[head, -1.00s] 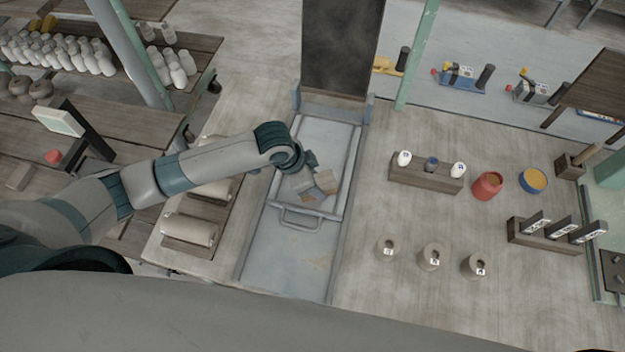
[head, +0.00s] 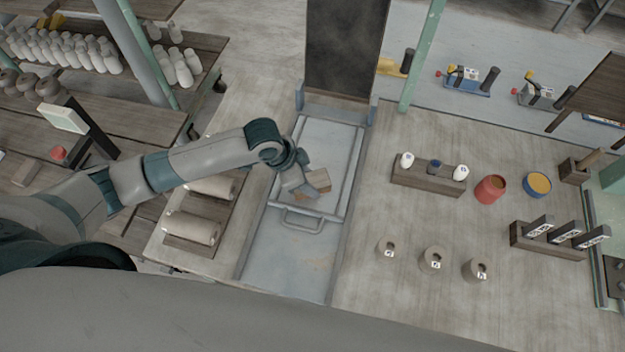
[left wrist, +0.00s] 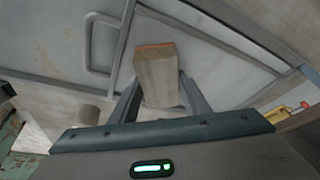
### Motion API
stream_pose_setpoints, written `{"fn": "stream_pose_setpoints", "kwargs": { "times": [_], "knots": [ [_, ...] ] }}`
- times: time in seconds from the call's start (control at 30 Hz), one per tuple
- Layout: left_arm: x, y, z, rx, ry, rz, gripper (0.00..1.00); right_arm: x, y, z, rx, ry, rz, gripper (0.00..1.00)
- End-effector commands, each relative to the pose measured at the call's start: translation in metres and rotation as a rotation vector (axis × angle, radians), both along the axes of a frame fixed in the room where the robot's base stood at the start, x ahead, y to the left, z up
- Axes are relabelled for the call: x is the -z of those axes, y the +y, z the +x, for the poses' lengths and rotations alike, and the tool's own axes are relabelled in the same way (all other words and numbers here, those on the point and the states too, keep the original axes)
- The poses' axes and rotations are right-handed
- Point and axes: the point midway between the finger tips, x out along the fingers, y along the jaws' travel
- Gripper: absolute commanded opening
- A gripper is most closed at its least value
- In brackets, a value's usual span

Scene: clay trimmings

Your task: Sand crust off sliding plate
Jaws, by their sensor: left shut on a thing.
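The grey sliding plate (head: 325,145) lies in its frame on the bench, with a loop handle (head: 303,224) at its near edge. The handle also shows at the upper left of the left wrist view (left wrist: 90,55). My left gripper (head: 308,188) is over the near half of the plate, shut on a wooden sanding block (head: 318,178). In the left wrist view the block (left wrist: 157,78) sits between the fingers and shows an orange edge at its far end. I cannot tell whether it touches the plate. No clear crust shows; block and gripper hide part of the plate.
A dark upright panel (head: 345,50) stands behind the plate. Rolls on a board (head: 190,228) lie to its left. To its right are a rack of small bottles (head: 428,178), a red pot (head: 490,189), a blue tin (head: 537,184) and small clay cylinders (head: 432,259).

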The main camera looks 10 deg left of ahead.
Motion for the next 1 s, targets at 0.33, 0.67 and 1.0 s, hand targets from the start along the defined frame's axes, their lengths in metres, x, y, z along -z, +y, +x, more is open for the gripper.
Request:
{"fn": "stream_pose_setpoints", "kwargs": {
  "times": [0.33, 0.67, 1.0],
  "knots": [
    [0.001, 0.007, 0.000, -0.002, 0.000, 0.003, 0.07, 0.000, 0.007, 0.000, 0.002, 0.000, 0.008, 0.68],
    [0.003, 0.032, 0.002, -0.002, 0.000, 0.007, 0.07, 0.000, 0.009, 0.000, 0.003, 0.000, 0.010, 0.68],
    [0.005, 0.045, 0.004, -0.008, -0.002, 0.019, 0.07, 0.000, 0.002, 0.000, 0.001, -0.001, 0.002, 0.68]
  ]
}}
